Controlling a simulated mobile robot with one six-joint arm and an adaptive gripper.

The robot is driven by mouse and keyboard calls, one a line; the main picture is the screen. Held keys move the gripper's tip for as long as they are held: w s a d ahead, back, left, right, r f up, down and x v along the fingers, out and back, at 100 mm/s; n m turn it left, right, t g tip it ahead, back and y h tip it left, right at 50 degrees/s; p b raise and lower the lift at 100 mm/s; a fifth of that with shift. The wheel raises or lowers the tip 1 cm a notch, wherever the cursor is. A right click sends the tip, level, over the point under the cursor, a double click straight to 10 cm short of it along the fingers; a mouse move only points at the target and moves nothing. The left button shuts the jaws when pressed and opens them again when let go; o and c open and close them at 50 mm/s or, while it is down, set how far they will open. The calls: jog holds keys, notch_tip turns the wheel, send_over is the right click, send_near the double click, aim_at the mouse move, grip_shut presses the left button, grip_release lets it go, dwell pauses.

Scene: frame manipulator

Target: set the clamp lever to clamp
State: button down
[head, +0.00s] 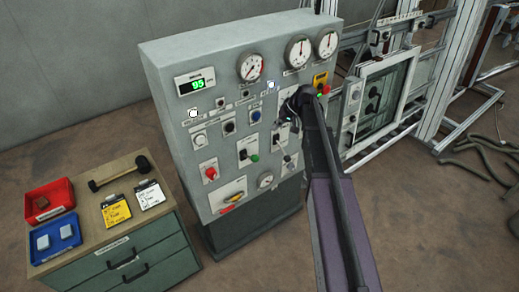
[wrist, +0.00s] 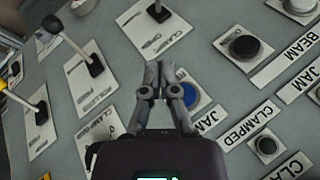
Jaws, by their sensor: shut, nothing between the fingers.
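In the wrist view, a short dark lever (wrist: 158,12) stands on a white plate at the top edge; the plate's lettering seems to begin with "CLAMP", and the lever's tip is cut off. My gripper (wrist: 158,78) has its fingers together with nothing between them, below that plate and in front of the panel. A blue button (wrist: 189,95) is partly hidden behind the right finger. In the head view, my gripper (head: 292,108) is at the right part of the panel's front, where my arm hides some controls. I cannot pick out the clamp lever there.
The grey control panel (head: 165,130) carries gauges, buttons and other levers. A drawer cabinet (head: 130,262) with trays stands left.

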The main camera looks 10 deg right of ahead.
jog(key=shift+f, duration=0.15)
jog(key=s+b+x, duration=0.3)
jog(key=b+x, duration=0.8)
jog(key=x, duration=0.1)
jog(key=shift+f, duration=0.55)
jog(key=shift+w+a, duration=0.1)
jog(key=shift+a, duration=0.05)
jog(key=shift+a+f, duration=0.1)
jog(key=shift+a, duration=0.05)
dwell(0.4)
jog(key=shift+f+b, duration=0.1)
jog(key=shift+b, duration=0.35)
